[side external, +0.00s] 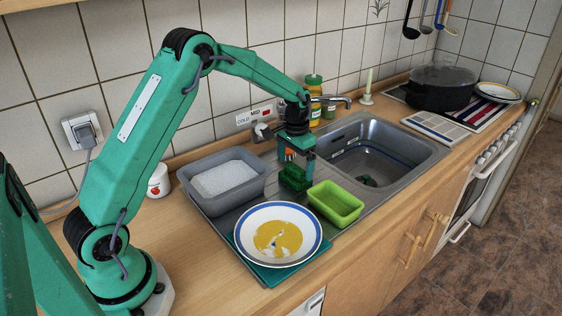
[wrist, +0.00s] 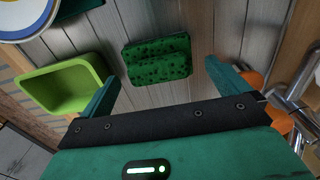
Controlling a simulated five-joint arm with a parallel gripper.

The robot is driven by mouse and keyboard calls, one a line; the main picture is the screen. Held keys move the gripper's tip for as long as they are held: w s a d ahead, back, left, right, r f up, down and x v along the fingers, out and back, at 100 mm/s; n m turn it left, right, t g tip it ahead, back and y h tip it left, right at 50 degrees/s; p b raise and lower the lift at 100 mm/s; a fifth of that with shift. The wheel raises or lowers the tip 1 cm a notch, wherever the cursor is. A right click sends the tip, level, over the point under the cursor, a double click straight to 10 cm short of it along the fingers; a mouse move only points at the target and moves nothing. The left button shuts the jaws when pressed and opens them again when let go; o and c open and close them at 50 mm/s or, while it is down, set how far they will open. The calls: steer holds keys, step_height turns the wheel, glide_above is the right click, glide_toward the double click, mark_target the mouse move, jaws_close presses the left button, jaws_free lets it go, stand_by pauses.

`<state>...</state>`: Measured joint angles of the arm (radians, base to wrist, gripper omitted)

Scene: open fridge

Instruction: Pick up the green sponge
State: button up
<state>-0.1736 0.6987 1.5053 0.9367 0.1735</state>
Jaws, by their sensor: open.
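The green sponge (side external: 293,178) lies on the grey drainboard between the grey basin and the lime-green tub. In the wrist view the dark green, pitted sponge (wrist: 157,61) lies flat on the ribbed surface. My gripper (side external: 298,160) is above the sponge, pointing down. In the wrist view my gripper (wrist: 163,86) is open and empty, with one finger to the left and one to the right of the sponge's place in the picture. I cannot tell the exact height between fingertips and sponge.
The lime-green tub (side external: 335,203) stands close to the right of the sponge. A grey basin of suds (side external: 199,194) stands to the left. A soiled plate (side external: 252,214) is in front. The tap (side external: 335,99) and sink (side external: 402,139) are behind and right.

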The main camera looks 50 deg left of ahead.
mark_target(296, 167)
steer(key=shift+d+f, duration=0.1)
steer(key=shift+f, duration=2.15)
steer(key=c, duration=0.8)
